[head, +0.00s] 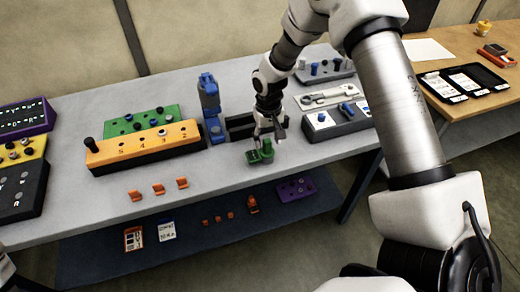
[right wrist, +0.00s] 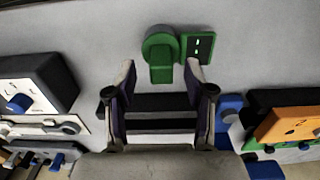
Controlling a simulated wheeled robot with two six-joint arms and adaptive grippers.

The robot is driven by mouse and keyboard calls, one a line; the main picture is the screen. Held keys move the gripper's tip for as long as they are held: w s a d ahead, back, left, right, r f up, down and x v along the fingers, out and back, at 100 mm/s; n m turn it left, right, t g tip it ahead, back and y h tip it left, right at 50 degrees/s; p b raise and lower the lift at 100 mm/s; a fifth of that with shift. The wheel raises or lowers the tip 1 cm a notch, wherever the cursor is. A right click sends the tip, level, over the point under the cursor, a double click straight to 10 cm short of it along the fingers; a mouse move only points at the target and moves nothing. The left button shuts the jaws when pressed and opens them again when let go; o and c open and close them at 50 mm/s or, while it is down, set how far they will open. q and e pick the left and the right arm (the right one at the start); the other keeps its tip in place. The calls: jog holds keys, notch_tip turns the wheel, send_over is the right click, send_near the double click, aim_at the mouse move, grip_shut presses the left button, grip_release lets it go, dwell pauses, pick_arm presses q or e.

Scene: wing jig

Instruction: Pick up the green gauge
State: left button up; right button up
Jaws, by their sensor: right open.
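The green gauge (head: 267,149) stands on the grey bench near its front edge in the head view. It has a round part with a raised block, and a flat dark-faced panel with light marks beside it. In the right wrist view the gauge (right wrist: 160,58) is just beyond the fingertips, a little above the middle of the gap. My right gripper (head: 268,133) is open and empty, pointing down close over the gauge; its two fingers (right wrist: 160,74) show apart in the wrist view. Whether a finger touches the gauge cannot be told.
A blue upright device (head: 210,108) and a dark slotted block (head: 240,125) stand close to the gripper. An orange numbered block (head: 140,150) is to the left, a grey-white box with blue knobs (head: 335,122) to the right. Bare bench lies left of the gauge.

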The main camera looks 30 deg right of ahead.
jog(key=f, duration=0.3)
jog(key=shift+a, duration=0.2)
jog(key=shift+s+d, duration=0.1)
jog(key=shift+d, duration=0.05)
jog(key=shift+c, duration=1)
grip_shut()
pick_arm(q)
jog(key=shift+r, duration=0.5)
pick_arm(e)
jog(key=shift+r, duration=0.1)
pick_arm(q)
jog(key=shift+f, duration=0.1)
pick_arm(e)
jog(key=shift+r, duration=0.1)
